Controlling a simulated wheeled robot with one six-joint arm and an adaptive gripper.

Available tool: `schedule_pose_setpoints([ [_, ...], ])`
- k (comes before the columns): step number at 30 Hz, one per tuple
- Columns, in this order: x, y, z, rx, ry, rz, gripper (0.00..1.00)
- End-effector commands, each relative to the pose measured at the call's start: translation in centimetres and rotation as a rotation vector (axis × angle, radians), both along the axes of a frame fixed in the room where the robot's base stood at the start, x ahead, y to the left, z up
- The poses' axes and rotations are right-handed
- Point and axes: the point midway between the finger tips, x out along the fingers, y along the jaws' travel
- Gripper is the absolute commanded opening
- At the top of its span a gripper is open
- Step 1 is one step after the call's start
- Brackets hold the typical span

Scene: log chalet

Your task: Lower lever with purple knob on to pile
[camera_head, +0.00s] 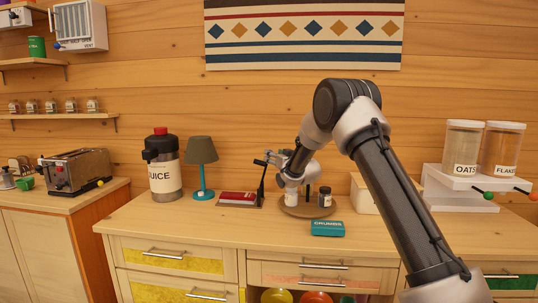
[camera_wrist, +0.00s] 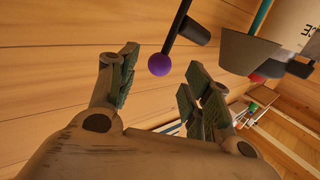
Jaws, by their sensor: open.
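The purple knob (camera_wrist: 159,64) is a small ball on the end of a black lever rod (camera_wrist: 178,22) in the wrist view. It lies in the gap between my spread fingertips, apparently touching neither; its depth is unclear. My gripper (camera_wrist: 160,70) is open and empty. In the head view my gripper (camera_head: 273,158) is above the counter, close to the upright dark lever (camera_head: 262,184). The knob cannot be made out there. A low pile with a red top (camera_head: 238,197) lies just left of the lever.
A teal lamp (camera_head: 202,168) and a juice dispenser (camera_head: 165,175) stand left of the pile. A round brown tray (camera_head: 300,212) with a dark jar (camera_head: 325,197) is right of the lever. A teal crumbs box (camera_head: 328,228) lies in front. The left counter front is clear.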

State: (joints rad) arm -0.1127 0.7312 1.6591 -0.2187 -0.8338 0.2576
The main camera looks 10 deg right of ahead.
Motion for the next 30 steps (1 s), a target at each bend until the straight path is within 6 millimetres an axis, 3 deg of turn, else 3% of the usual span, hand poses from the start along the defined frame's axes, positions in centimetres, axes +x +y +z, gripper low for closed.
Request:
schedule_pose_setpoints([
  [9, 4.4, 1.2, -0.1, -0.002, 0.002, -0.001, 0.49],
  [19, 4.9, 1.4, 0.0, -0.001, 0.002, -0.001, 0.49],
  [27, 4.9, 1.3, 0.0, -0.001, 0.002, -0.001, 0.02],
  [30, 4.9, 1.3, 0.0, -0.001, 0.002, -0.001, 0.0],
])
